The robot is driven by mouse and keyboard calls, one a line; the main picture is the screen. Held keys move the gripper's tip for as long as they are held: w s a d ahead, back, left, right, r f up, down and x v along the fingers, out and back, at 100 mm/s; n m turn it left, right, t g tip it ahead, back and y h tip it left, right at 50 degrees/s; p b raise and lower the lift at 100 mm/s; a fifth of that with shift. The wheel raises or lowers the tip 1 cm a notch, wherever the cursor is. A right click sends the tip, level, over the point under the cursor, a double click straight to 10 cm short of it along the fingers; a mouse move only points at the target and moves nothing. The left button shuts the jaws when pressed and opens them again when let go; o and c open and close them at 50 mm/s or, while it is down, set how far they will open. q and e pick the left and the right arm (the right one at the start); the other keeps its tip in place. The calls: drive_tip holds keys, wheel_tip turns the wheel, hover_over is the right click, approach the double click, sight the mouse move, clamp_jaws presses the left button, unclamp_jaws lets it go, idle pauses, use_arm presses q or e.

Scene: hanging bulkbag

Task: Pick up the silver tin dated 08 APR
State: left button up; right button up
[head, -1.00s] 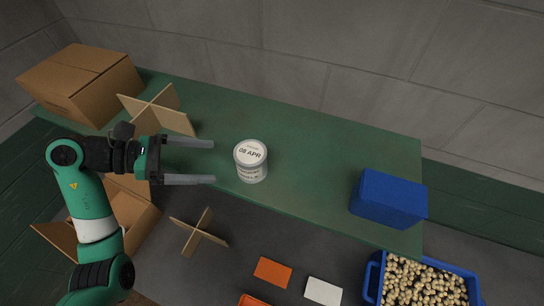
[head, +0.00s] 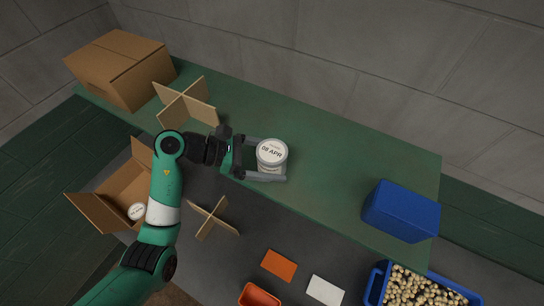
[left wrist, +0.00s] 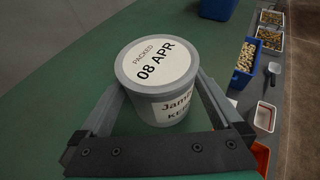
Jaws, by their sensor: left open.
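The silver tin (head: 272,153) stands upright on the green shelf (head: 330,165). Its white lid label reads PACKED 08 APR, and it also shows large in the left wrist view (left wrist: 158,66). My left gripper (head: 283,160) is open, with one finger on each side of the tin. In the left wrist view the two fingers (left wrist: 162,100) flank the tin's body; I cannot tell whether they touch it. The shelf-side lower part of the tin is partly hidden by the near finger in the head view. My right gripper is not in view.
A blue box (head: 402,210) stands at the shelf's right end. A closed cardboard box (head: 120,70) and a cardboard divider (head: 187,102) are at the left. Below are an open carton (head: 105,200) holding a round white-topped item, another divider (head: 213,217) and a blue bin (head: 372,285).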

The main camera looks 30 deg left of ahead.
sight(267, 152)
use_arm(q)
drive_tip(key=c, duration=1.3)
drive_tip(key=shift+r, duration=0.2)
drive_tip(key=shift+r, duration=0.25)
wheel_tip(267, 152, up, 3)
drive_tip(key=shift+s+a+f+b, duration=0.1)
drive_tip(key=shift+a+f+b, duration=0.05)
drive_tip(key=shift+b, duration=0.35)
drive_tip(key=s+a+r, duration=0.1)
drive_tip(key=s+r, duration=0.2)
drive_tip(key=s, duration=0.1)
drive_tip(key=s+a+r, duration=0.2)
drive_tip(key=s+r, duration=0.1)
drive_tip(key=s, duration=0.1)
drive_tip(key=s+a+r+b, duration=0.1)
drive_tip(key=s+a+r, duration=0.1)
drive_tip(key=s+r, duration=0.1)
drive_tip(key=shift+s+a+r, duration=0.1)
drive_tip(key=shift+s+r, duration=0.15)
drive_tip(key=shift+s, duration=0.65)
